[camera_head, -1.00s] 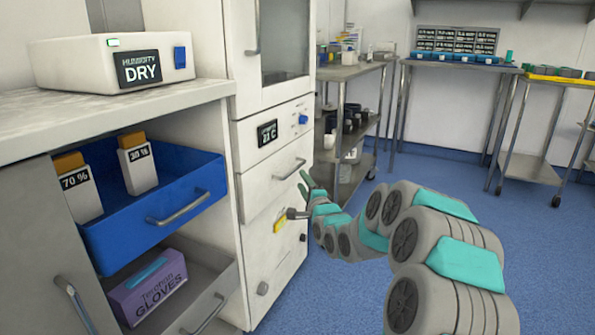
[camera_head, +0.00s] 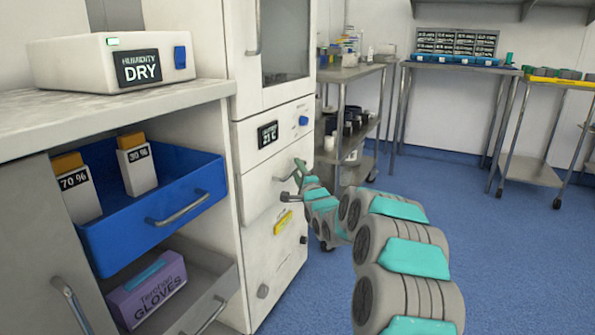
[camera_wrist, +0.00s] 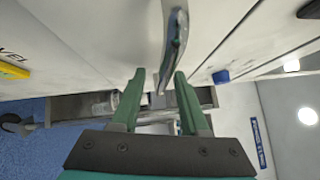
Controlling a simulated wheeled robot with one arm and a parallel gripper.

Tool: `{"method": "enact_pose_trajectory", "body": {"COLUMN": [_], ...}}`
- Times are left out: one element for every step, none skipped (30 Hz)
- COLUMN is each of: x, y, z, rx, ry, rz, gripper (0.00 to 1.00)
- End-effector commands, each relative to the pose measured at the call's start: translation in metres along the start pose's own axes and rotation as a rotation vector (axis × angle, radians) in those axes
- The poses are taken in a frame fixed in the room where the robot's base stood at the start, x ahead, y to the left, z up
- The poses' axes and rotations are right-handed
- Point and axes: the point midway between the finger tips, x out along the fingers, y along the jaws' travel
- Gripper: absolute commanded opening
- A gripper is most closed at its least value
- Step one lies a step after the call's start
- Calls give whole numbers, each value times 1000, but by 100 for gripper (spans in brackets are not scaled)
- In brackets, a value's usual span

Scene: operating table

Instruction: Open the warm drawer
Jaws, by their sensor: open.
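The drawer under the temperature display is a white front (camera_head: 262,190) in the tall cabinet, and it looks shut. Its metal handle (camera_head: 284,178) is partly hidden by my gripper (camera_head: 298,172) in the head view. In the wrist view the curved handle (camera_wrist: 177,40) comes down from the top, and its lower end shows between the green fingers. My gripper (camera_wrist: 160,76) is open there, with one finger on each side of the handle. I cannot tell whether a finger touches it. The display (camera_head: 267,133) above the drawer has a partly legible reading.
A blue drawer (camera_head: 110,245) with two labelled bottles stands open at the left, above an open grey drawer holding a gloves box (camera_head: 150,292). A yellow label (camera_head: 283,222) is on the front below. A metal cart (camera_head: 350,172) stands behind my arm. Floor at right is clear.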

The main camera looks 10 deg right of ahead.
Motion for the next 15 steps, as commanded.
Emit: {"method": "enact_pose_trajectory", "body": {"x": [1,1,1,1,1,1,1,1,1,1,1,1,1,1,1], "y": [0,0,-1,-1,-1,-1,-1,-1,-1,-1,-1,-1,-1,-1,-1], "z": [0,0,0,0,0,0,0,0,0,0,0,0,0,0,0], "rx": [0,0,0,0,0,0,0,0,0,0,0,0,0,0,0], "ry": [0,0,0,0,0,0,0,0,0,0,0,0,0,0,0], "rz": [-1,-1,-1,-1,-1,-1,-2,-2,-2,-2,-2,-2,-2,-2,-2], "gripper": [45,45,45,45,45,45,45,45,41,38,34,30,27,23,19]}}
